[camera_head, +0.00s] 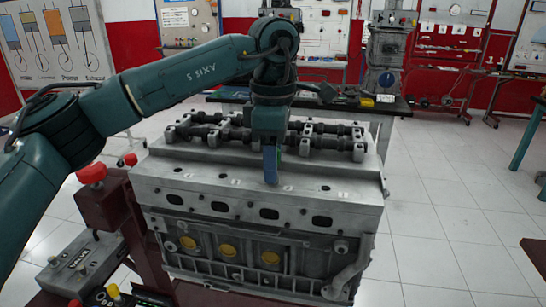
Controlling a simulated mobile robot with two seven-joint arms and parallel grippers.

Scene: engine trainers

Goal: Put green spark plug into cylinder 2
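The grey engine (260,205) stands in the middle of the head view. Its top ledge has a row of small dark holes with white number labels too small to read, so I cannot tell which is cylinder 2. My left gripper (271,181) points down, its blue finger tip at or just above the ledge, right of the second visible hole (222,176) from the left. The fingers overlap, and I cannot tell whether they are open. My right gripper is not in view.
Camshafts (320,140) rise behind the ledge. A bench (400,104) with another machine (388,60) stands behind. The tiled floor (450,220) on the right is clear.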

